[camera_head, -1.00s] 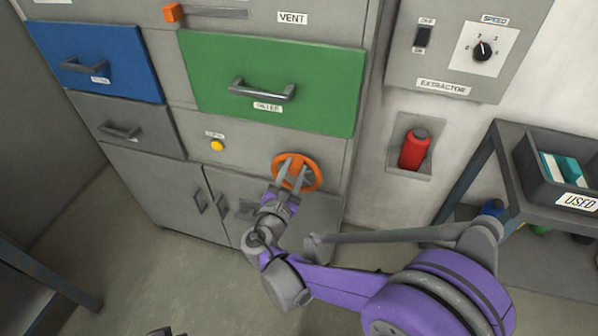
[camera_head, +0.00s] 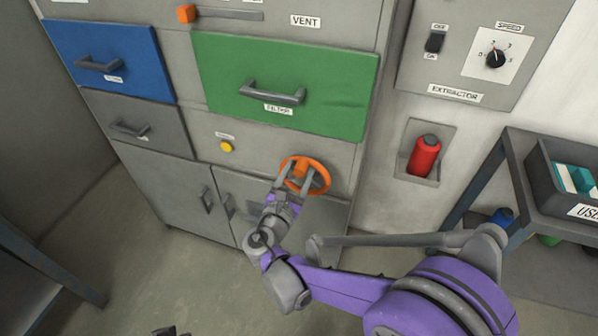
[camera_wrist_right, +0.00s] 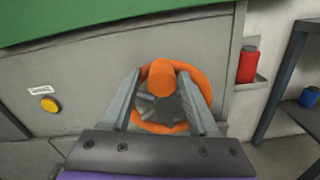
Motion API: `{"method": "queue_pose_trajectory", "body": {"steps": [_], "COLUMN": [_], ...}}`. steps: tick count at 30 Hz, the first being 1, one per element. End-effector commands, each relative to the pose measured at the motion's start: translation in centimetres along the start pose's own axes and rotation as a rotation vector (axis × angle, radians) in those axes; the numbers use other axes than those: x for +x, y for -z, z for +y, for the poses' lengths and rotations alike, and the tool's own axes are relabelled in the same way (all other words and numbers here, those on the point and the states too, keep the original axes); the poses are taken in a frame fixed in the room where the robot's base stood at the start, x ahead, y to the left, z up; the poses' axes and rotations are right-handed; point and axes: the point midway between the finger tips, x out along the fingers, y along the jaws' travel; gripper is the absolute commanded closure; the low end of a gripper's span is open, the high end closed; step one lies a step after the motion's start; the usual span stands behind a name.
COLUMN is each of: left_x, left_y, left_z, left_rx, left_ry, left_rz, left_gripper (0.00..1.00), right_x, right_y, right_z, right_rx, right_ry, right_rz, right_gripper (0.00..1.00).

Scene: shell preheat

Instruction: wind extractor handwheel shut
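The orange handwheel (camera_head: 325,181) is on the grey cabinet front, below the green drawer. In the right wrist view the handwheel (camera_wrist_right: 203,88) shows its orange knob (camera_wrist_right: 161,78) standing out near the top of the rim. My right gripper (camera_head: 297,174) is at the wheel. Its two fingers (camera_wrist_right: 160,85) are spread, one on each side of the knob, with narrow gaps visible. Part of the wheel is hidden behind the fingers. A dark piece at the bottom edge of the head view looks like my left gripper (camera_head: 171,331); its fingers cannot be made out.
The green drawer (camera_head: 330,77) with its handle is just above the wheel. A yellow button (camera_head: 226,146) is to its left. A red cylinder (camera_head: 424,156) sits in a wall recess on the right. A dark shelf (camera_head: 519,163) with a bin stands further right.

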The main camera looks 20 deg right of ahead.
Motion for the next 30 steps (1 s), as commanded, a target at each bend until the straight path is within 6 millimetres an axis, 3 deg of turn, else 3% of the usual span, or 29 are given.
{"method": "queue_pose_trajectory", "body": {"steps": [9,13,24,30], "left_x": [0.0,-0.1,-0.3,-0.4], "left_y": [0.0,0.0,0.1,0.2], "left_z": [0.0,0.0,0.0,0.0], "left_rx": [0.000,0.000,0.000,0.000], "left_ry": [0.000,0.000,0.000,0.000], "left_rz": [0.000,0.000,0.001,0.001], "left_gripper": [1.00,1.00,1.00,1.00], "right_x": [0.0,-1.0,-8.1,-10.4], "right_y": [-0.1,-0.1,-0.1,0.0], "right_z": [0.0,0.0,0.1,0.1], "right_rx": [0.001,0.001,0.002,0.000], "right_ry": [0.001,-0.001,-0.004,-0.001], "right_rz": [-0.001,-0.001,0.000,0.000], "right_gripper": [0.31,0.31,0.31,0.31]}}
